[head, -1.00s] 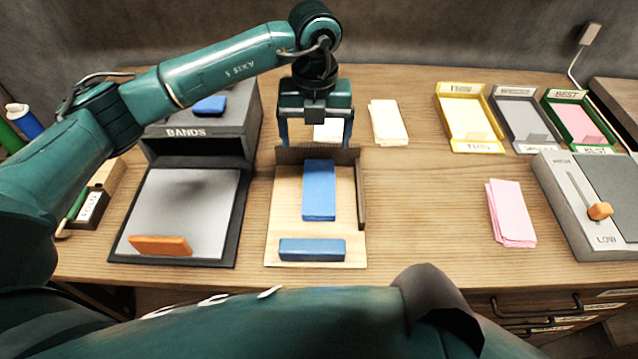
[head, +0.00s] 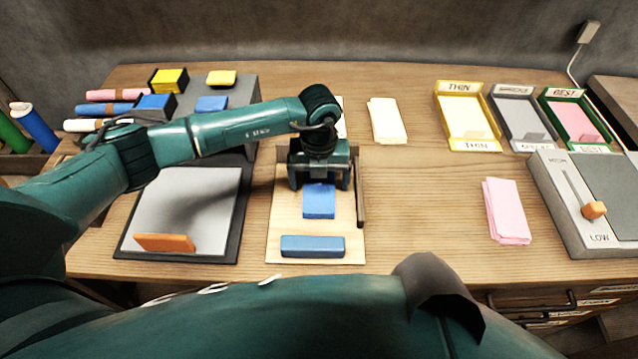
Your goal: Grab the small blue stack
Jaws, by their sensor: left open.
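A small blue stack (head: 319,203) lies lengthwise on the pale wooden board (head: 283,218) in the middle of the table. My left gripper (head: 319,184) is open and points down over the far part of the stack, one finger on each side. The gripper hides that far end, and I cannot tell whether the fingers touch the stack. A blue bar (head: 312,246) lies crosswise at the board's near edge, apart from the stack. My right gripper is not in view.
A dark rail (head: 360,195) edges the board's right side. At left is a grey pad (head: 185,207) with an orange block (head: 165,243). Cream (head: 388,121) and pink (head: 507,211) stacks lie right. Yellow (head: 467,117), grey and green trays stand at the back right.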

